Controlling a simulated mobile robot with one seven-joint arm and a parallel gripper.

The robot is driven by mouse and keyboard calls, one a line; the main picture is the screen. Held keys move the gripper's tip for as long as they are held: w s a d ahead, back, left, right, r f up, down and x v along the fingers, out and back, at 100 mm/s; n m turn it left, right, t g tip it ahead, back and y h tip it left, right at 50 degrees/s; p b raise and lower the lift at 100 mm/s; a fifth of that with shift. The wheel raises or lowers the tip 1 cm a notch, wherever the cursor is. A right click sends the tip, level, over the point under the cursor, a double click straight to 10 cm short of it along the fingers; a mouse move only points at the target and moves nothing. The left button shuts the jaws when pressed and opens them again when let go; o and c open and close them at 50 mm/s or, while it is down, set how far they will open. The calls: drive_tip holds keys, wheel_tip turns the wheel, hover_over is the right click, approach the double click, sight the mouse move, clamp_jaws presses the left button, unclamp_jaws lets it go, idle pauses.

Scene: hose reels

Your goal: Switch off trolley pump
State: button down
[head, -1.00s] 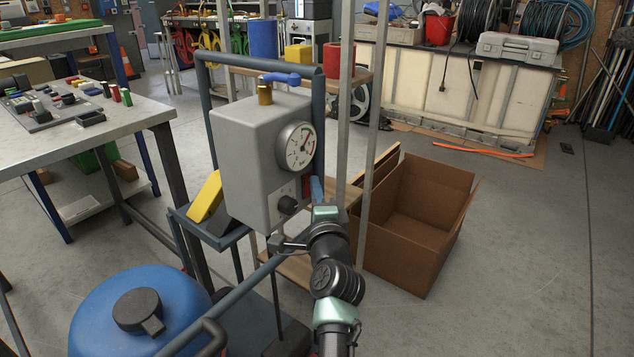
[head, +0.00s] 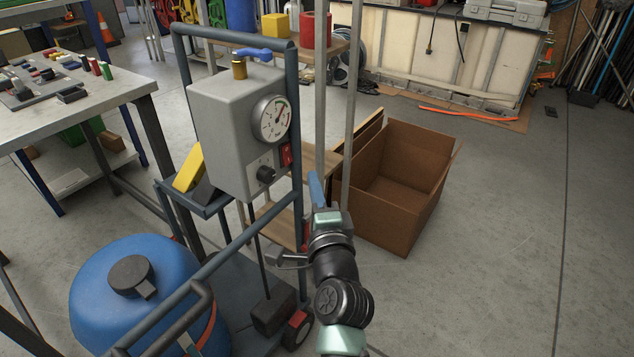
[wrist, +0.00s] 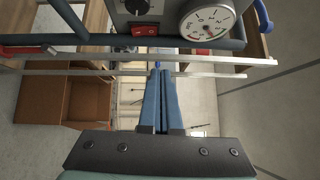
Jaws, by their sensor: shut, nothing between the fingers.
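The trolley pump is a grey box (head: 225,125) on a blue-grey tube frame. Its front has a round gauge (head: 271,119), a black knob (head: 266,175) and a red rocker switch (head: 286,155). In the wrist view the switch (wrist: 145,30) shows at the top, beside the knob (wrist: 137,6) and the gauge (wrist: 207,19). My gripper (head: 314,178) has blue fingers, shut together and empty. It is right of and below the switch in the head view, apart from it. In the wrist view the fingertips (wrist: 160,74) lie below the switch. I cannot tell the switch's position.
A trolley tube (head: 296,120) and thin grey posts (head: 351,130) stand close to my gripper. An open cardboard box (head: 395,190) is on the floor at right. A blue tank (head: 140,290) is at lower left. A workbench (head: 100,95) stands at left.

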drive_tip(key=shift+s+d, duration=0.15)
drive_tip(key=shift+s, duration=0.75)
drive_tip(key=s+a+r+n+t, duration=0.1)
drive_tip(key=s+r+n+t, duration=0.3)
drive_tip(key=r, duration=0.7)
drive_tip(key=s+a+r+n, duration=0.1)
drive_tip(key=r+n, duration=0.4)
drive_tip(key=r, duration=0.7)
drive_tip(key=s+d+r+n+t+h+p, duration=0.1)
drive_tip(key=s+r+n+t+h, duration=0.4)
drive_tip(key=s+r, duration=1.45)
wheel_tip(320, 180, up, 32)
drive_tip(key=w+n+y+p, duration=0.2)
drive_tip(key=p, duration=3)
drive_tip(key=shift+w+n, duration=0.2)
drive_tip(key=shift+n, duration=0.2)
drive_tip(key=shift+r, duration=0.1)
